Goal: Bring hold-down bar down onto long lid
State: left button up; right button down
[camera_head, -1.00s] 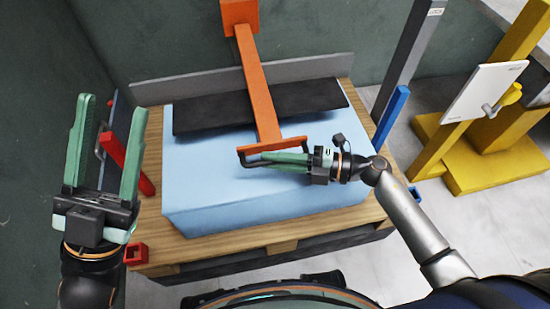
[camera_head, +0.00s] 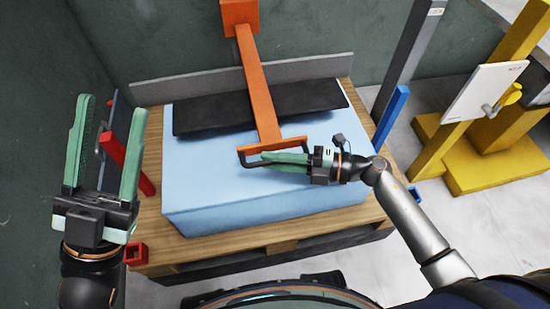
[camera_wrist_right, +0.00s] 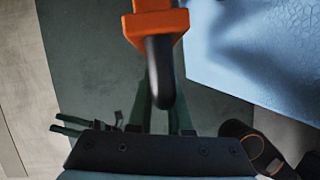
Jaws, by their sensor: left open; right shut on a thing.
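The orange hold-down bar (camera_head: 258,85) slopes from its hinge at the back over the black long lid (camera_head: 305,97) to a crossbar with a dark handle at the near end. The lid lies on the pale blue foam block (camera_head: 215,185). I cannot tell whether the bar touches the lid. My right gripper (camera_head: 262,159) is shut on the handle from the right. In the right wrist view the black handle (camera_wrist_right: 160,75) hangs between the green fingers. My left gripper (camera_head: 112,104) is open and empty at the left, pointing up, apart from the bar.
The block sits on a wooden pallet (camera_head: 265,249) with a grey board (camera_head: 215,77) behind. A red lever (camera_head: 125,162) stands left of it, a blue lever (camera_head: 391,115) right. A yellow stand (camera_head: 520,150) with a white panel (camera_head: 484,95) is further right. Dark walls close the back.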

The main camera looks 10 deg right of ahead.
dwell(0.3)
notch_tip(320, 180, down, 5)
jog(key=b, duration=0.3)
pick_arm(q)
notch_tip(320, 180, down, 3)
jog(key=shift+w+d+f+n, duration=0.1)
jog(key=shift+d+n, duration=0.05)
jog(key=shift+n, duration=0.15)
pick_arm(e)
jog(key=shift+r, duration=0.15)
jog(key=c, duration=0.8)
grip_release()
jog(key=shift+c, duration=0.2)
pick_arm(q)
jog(key=shift+r, duration=0.2)
notch_tip(320, 180, up, 2)
jog(key=p, duration=0.2)
jog(key=shift+r+p, duration=0.25)
jog(key=shift+p, duration=0.05)
pick_arm(e)
jog(key=v, duration=1.2)
jog(key=shift+d, duration=0.3)
